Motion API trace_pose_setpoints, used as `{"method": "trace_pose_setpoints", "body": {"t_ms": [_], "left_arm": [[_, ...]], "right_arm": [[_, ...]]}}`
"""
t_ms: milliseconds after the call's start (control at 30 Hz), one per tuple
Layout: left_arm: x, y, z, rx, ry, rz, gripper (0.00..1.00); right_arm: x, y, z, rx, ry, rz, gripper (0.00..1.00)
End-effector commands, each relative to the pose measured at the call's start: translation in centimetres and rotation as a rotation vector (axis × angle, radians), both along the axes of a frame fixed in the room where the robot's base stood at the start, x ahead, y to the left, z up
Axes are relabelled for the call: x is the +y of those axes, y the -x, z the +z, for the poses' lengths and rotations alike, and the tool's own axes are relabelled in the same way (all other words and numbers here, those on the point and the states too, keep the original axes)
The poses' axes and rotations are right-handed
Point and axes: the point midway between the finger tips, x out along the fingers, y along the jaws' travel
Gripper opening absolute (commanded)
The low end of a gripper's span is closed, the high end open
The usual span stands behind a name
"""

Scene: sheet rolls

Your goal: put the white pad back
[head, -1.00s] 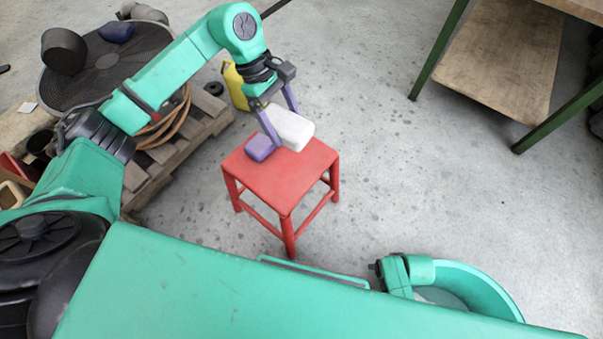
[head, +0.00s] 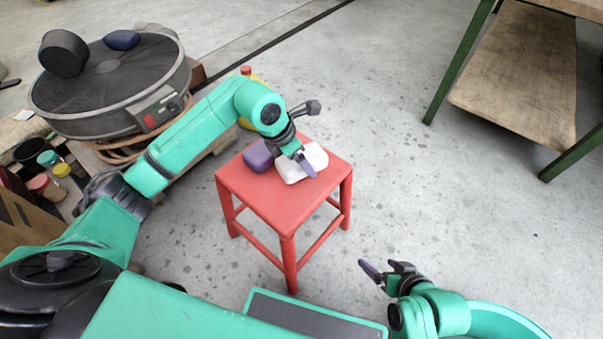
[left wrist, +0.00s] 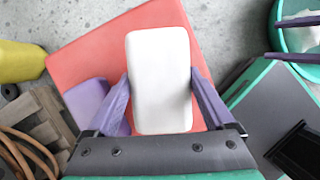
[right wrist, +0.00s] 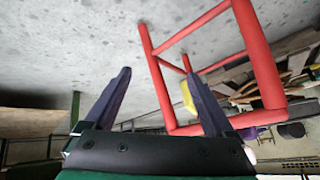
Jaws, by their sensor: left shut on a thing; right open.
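The white pad (head: 318,157) is a rounded white block at the far side of the red stool (head: 275,205). My left gripper (head: 302,168) is shut on it. In the left wrist view, the white pad (left wrist: 160,50) sits between both purple fingers. Whether it rests on the seat or hangs just above it, I cannot tell. A purple pad (head: 257,155) lies on the seat to its left, close beside the left finger in the left wrist view (left wrist: 84,98). My right gripper (head: 380,266) is open and empty, low at the stool's right; its fingers are apart in the right wrist view (right wrist: 158,75).
A large round dark grey machine (head: 110,90) stands at the back left, with a blue object on top. Jars (head: 55,178) stand at the left. A yellow container (left wrist: 18,62) is behind the stool. A green-framed table (head: 520,75) is at the right. Floor between is clear.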

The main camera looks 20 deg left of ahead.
Motion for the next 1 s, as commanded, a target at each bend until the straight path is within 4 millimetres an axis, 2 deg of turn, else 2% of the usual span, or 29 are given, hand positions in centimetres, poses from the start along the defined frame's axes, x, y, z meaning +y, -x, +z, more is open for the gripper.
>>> {"method": "trace_pose_setpoints", "body": {"t_ms": [200, 533, 567, 600, 867, 1000], "left_arm": [[0.0, 0.1, -4.1, 0.002, 0.001, 0.0, 0.35], [0.0, 0.0, -4.5, 0.0, 0.0, -0.001, 0.35], [0.0, 0.0, -4.5, 0.0, 0.0, -0.001, 0.94], [0.0, 0.0, -4.5, 0.0, 0.0, -0.001, 1.0], [0.0, 0.0, -4.3, 0.0, 0.0, -0.001, 1.0], [0.4, 0.3, -2.9, -0.003, -0.001, -0.001, 1.0]], "right_arm": [[2.2, -0.6, -1.4, -0.108, -0.084, -0.003, 0.89], [2.7, -0.8, -1.3, -0.138, -0.106, -0.007, 0.89], [2.7, -0.8, -1.3, -0.139, -0.107, -0.006, 0.89], [2.7, -0.8, -1.2, -0.139, -0.106, -0.007, 0.89], [2.6, -0.8, -1.1, -0.135, -0.104, -0.006, 0.89], [1.8, -0.8, -0.5, -0.098, -0.073, -0.005, 0.89]]}}
